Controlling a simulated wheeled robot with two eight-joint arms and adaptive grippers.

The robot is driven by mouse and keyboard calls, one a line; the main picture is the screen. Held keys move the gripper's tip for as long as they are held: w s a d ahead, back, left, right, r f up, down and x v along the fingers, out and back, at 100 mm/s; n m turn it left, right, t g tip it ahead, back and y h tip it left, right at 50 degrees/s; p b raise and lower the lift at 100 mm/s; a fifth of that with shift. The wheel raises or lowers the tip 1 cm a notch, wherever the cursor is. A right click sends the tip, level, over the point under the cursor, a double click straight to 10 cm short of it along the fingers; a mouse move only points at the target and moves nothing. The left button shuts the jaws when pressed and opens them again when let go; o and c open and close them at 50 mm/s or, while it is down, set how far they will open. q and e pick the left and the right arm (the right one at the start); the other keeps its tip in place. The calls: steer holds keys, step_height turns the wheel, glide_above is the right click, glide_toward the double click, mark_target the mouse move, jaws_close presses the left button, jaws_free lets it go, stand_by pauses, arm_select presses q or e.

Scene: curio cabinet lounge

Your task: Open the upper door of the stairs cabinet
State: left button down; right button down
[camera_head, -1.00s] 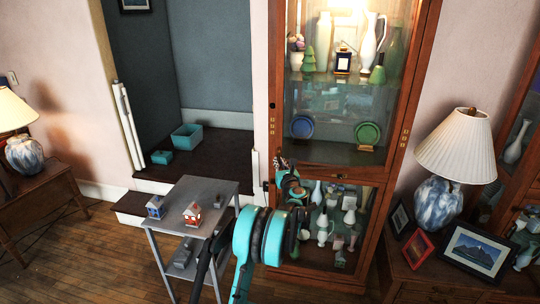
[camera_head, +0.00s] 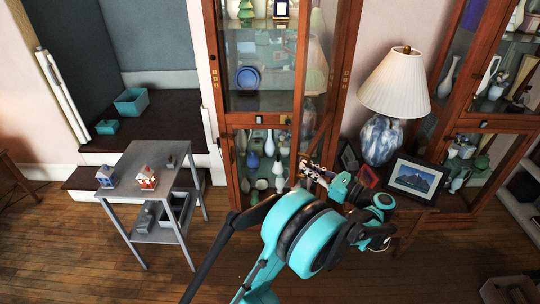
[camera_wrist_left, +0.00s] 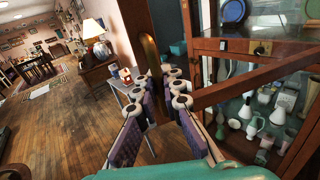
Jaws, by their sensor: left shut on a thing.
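The stairs cabinet (camera_head: 210,60) is tall brown wood with glass, right of the stair alcove. Its upper door (camera_head: 299,100) stands swung out toward me, hinged on the right, leaving the shelf with a blue plate (camera_head: 247,79) uncovered at left. My left gripper (camera_head: 313,172) is at the door's lower free corner. In the left wrist view, the gripper (camera_wrist_left: 163,85) is shut around the brass handle (camera_wrist_left: 150,52) on the door's edge; the exact contact is partly hidden by the fingers. The lower door looks closed, with vases behind its glass. My right gripper is not in view.
A grey side table (camera_head: 150,163) with small house models stands left. A white-shaded lamp (camera_head: 395,82) and a framed picture (camera_head: 414,178) stand right of the cabinet, near my left wrist. Another glass cabinet (camera_head: 432,140) is farther right. Wooden floor is clear in front.

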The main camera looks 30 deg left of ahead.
arm_select(q)
steer(key=w+d, duration=0.2)
steer(key=d, duration=0.6)
steer(key=w+d, duration=0.2)
steer(key=d, duration=0.7)
steer(key=shift+w+f+p, duration=0.15)
steer(key=shift+w+p, duration=0.25)
steer(key=shift+p, duration=0.05)
steer(key=c, duration=1.6)
jaws_free()
steer(key=shift+s+d, duration=0.1)
steer(key=shift+d, duration=0.05)
steer(key=v, duration=0.7)
steer(key=shift+d, duration=0.25)
